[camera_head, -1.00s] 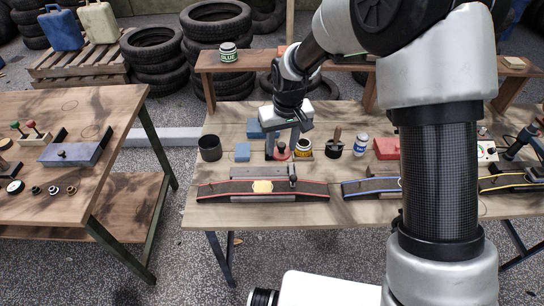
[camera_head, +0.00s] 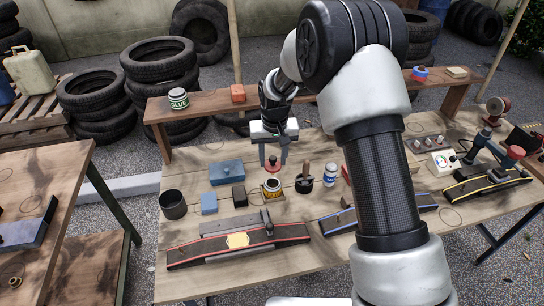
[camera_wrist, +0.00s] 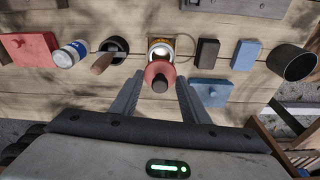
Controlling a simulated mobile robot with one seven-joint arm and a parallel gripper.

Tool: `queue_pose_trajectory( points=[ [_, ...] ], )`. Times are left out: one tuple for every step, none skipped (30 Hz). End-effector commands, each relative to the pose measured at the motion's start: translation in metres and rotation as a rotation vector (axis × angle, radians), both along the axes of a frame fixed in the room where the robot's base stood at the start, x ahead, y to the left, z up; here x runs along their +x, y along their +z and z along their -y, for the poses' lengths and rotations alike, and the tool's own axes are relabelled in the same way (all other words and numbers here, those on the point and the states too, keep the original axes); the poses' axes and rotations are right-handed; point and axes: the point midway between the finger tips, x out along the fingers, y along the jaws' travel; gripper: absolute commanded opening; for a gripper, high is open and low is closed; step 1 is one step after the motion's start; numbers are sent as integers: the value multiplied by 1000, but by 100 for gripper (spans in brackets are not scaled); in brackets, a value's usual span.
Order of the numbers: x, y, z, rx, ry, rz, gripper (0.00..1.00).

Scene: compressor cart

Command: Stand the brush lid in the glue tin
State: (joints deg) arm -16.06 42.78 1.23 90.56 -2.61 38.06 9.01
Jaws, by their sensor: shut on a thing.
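The brush lid (camera_head: 272,163) is a red disc with a dark knob, held between the fingers of my gripper (camera_head: 274,157). My gripper (camera_wrist: 159,92) is shut on the lid. The brush under the lid is hidden, and I cannot tell the exact height of the lid above the tin.
A dark pot with a wooden handle (camera_head: 304,183) and a white-blue can (camera_head: 330,174) stand right of the tin. A black block (camera_head: 239,196), blue blocks (camera_head: 209,203) and a dark cup (camera_head: 173,204) are left. A belt strip (camera_head: 200,253) lies in front.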

Motion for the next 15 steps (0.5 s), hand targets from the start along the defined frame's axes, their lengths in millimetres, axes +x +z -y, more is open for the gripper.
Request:
queue_pose_trajectory(
  points=[
    [0,-7,0,0,0,-1,24],
    [0,-9,0,0,1,-1,24],
    [0,-12,0,0,1,0,23],
    [0,-15,0,0,1,0,23],
    [0,-17,0,0,1,0,23],
    [0,-20,0,0,1,-1,23],
    [0,-23,0,0,1,-1,23],
    [0,-25,0,0,1,-1,23],
    [0,-28,0,0,1,-1,23],
    [0,-30,0,0,1,-1,23],
    [0,-33,0,0,1,-1,23],
    [0,-36,0,0,1,-1,23],
    [0,-39,0,0,1,-1,23],
    [0,-42,0,0,1,0,23],
    [0,-45,0,0,1,0,23]
  ],
)
